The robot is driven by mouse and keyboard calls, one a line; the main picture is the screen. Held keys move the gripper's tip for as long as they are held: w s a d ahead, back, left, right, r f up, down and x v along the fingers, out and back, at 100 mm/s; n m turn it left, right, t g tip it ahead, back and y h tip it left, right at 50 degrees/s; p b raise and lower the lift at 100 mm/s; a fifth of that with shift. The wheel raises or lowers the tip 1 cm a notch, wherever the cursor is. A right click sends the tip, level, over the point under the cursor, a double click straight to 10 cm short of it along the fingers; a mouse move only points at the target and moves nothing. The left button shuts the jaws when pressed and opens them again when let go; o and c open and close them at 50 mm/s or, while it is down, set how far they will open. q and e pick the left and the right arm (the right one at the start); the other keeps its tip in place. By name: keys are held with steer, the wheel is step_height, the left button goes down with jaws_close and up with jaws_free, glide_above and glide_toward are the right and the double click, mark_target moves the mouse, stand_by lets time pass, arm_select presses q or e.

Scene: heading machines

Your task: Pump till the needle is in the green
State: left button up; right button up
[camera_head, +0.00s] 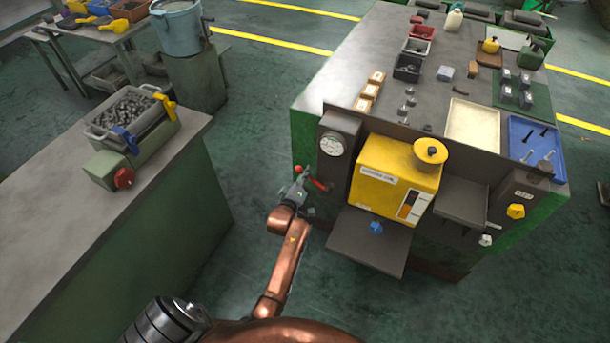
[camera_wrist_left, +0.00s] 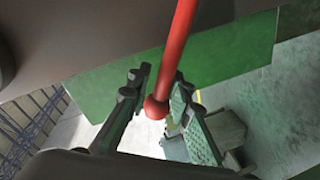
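A round white-faced gauge (camera_head: 333,144) sits on a dark panel at the left of the bench front in the head view. Its needle and any green zone are too small to read. Below it a red lever (camera_head: 319,184) sticks out, ending in a red ball knob (camera_head: 297,168). In the left wrist view the lever's red rod (camera_wrist_left: 182,45) comes down from the top to the ball knob (camera_wrist_left: 156,107). My left gripper (camera_head: 303,182) is at the lever. Its two fingers (camera_wrist_left: 158,95) stand apart on either side of the knob; firm contact is not visible. My right gripper is not in view.
A yellow box machine (camera_head: 398,178) and a dark shelf (camera_head: 368,240) stand right of the lever. A panel with a yellow knob (camera_head: 516,211) is further right. A grey-topped bench (camera_head: 95,210) with a parts bin stands left. Green floor lies between.

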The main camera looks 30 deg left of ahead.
arm_select(q)
step_height(320, 180, up, 10)
steer(key=shift+f, duration=0.2)
